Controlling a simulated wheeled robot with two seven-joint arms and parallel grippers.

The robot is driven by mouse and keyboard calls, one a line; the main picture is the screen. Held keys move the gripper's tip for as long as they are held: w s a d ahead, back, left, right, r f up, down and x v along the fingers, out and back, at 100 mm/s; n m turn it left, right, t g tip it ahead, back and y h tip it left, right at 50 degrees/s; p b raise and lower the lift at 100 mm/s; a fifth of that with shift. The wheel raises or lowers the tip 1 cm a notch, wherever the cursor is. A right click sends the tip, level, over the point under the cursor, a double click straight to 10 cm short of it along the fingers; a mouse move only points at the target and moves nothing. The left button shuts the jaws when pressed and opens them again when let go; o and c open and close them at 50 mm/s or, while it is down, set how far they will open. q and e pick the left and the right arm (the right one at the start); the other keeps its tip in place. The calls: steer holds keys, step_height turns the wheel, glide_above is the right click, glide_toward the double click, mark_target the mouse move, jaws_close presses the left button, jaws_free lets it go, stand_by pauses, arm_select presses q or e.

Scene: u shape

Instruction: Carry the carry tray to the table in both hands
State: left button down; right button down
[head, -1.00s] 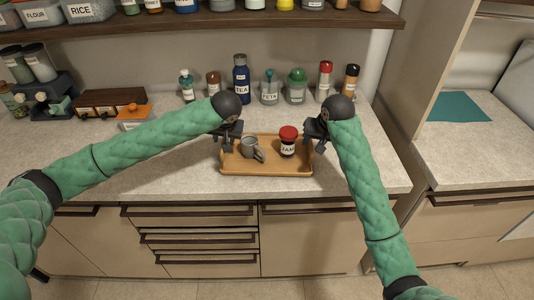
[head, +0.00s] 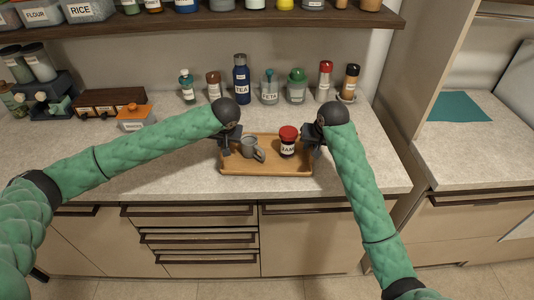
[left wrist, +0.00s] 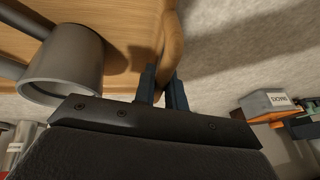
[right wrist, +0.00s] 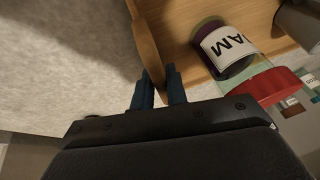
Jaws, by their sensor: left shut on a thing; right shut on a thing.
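The wooden carry tray (head: 265,168) rests on the counter in the head view. A grey mug (head: 250,146) and a jam jar with a red lid (head: 288,142) stand on it. My left gripper (head: 226,150) is at the tray's left end; in the left wrist view its fingers (left wrist: 163,88) are shut on the tray's rim (left wrist: 172,45), beside the mug (left wrist: 65,65). My right gripper (head: 309,150) is at the right end; in the right wrist view its fingers (right wrist: 160,90) are shut on the rim (right wrist: 145,40), near the jam jar (right wrist: 225,50).
Several bottles and jars, including a blue tea bottle (head: 241,78), stand along the wall behind the tray. An orange-lidded box (head: 133,118) is at left. Past a tall panel (head: 440,70), another counter (head: 470,155) at right has a teal mat (head: 459,106) and clear room.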

arm_select(q)
steer(key=shift+r, duration=0.25)
arm_select(e)
steer(key=shift+r, duration=0.25)
